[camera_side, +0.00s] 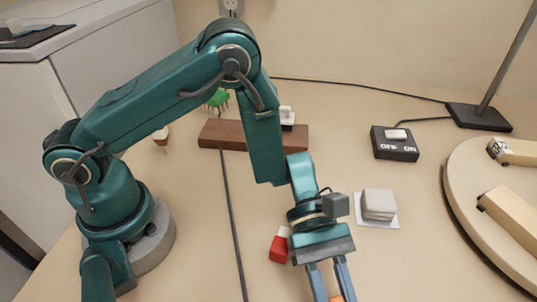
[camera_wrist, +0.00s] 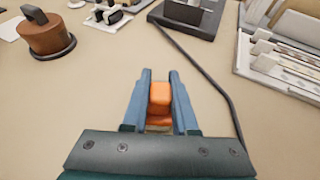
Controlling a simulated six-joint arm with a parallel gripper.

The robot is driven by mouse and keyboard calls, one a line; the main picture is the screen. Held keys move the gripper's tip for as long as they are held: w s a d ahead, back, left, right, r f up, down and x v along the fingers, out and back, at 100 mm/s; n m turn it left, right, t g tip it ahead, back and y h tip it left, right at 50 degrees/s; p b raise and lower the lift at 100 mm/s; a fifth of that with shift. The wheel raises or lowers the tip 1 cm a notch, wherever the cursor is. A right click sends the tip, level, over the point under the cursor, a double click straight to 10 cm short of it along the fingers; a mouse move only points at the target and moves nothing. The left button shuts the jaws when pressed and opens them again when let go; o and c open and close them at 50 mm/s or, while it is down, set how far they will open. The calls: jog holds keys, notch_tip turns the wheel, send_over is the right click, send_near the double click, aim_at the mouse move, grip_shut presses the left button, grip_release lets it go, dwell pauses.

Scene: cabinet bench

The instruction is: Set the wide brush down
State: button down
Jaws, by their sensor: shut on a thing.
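My gripper (camera_side: 330,280) is low at the bottom edge of the side view, fingers pointing down, with the tips cut off by the frame. In the wrist view my gripper (camera_wrist: 160,76) is shut on an orange block with a tan part below it, which I take to be the wide brush (camera_wrist: 159,97). Only a sliver of the brush (camera_side: 337,298) shows in the side view. Its lower end is hidden or out of frame, so I cannot tell whether it touches the bench.
A red and white piece (camera_side: 280,246) lies just left of my gripper. A stack of pale pads (camera_side: 378,204) sits to the right, with a round board (camera_side: 470,215) beyond. A dark cable (camera_side: 232,220) crosses the bench. Bare bench surrounds the gripper in the wrist view.

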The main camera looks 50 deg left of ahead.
jog(key=c, duration=0.7)
grip_release()
jog(key=shift+r, duration=0.1)
jog(key=shift+w+a+r, duration=0.1)
jog(key=shift+w+a, duration=0.05)
jog(key=shift+a, duration=0.15)
jog(key=v, duration=1.1)
jog(key=shift+a+r, duration=0.25)
jog(key=s+a+r+m+y, duration=0.1)
jog(key=m, duration=0.1)
jog(key=s+a+r+m+y, duration=0.1)
jog(key=r+m+y, duration=0.1)
jog(key=shift+s+a+t, duration=0.15)
jog(key=shift+s+t, duration=0.05)
jog(key=shift+t, duration=0.1)
jog(key=s+a+r+m+t+y, duration=0.2)
jog(key=a+r+m+t+y, duration=0.1)
jog(key=a, duration=0.4)
jog(key=s+a+r+m+t+y, duration=0.2)
jog(key=a+m+t+y, duration=0.4)
jog(key=a+t, duration=0.1)
jog(key=shift+a+r, duration=0.2)
jog(key=shift+r, duration=0.15)
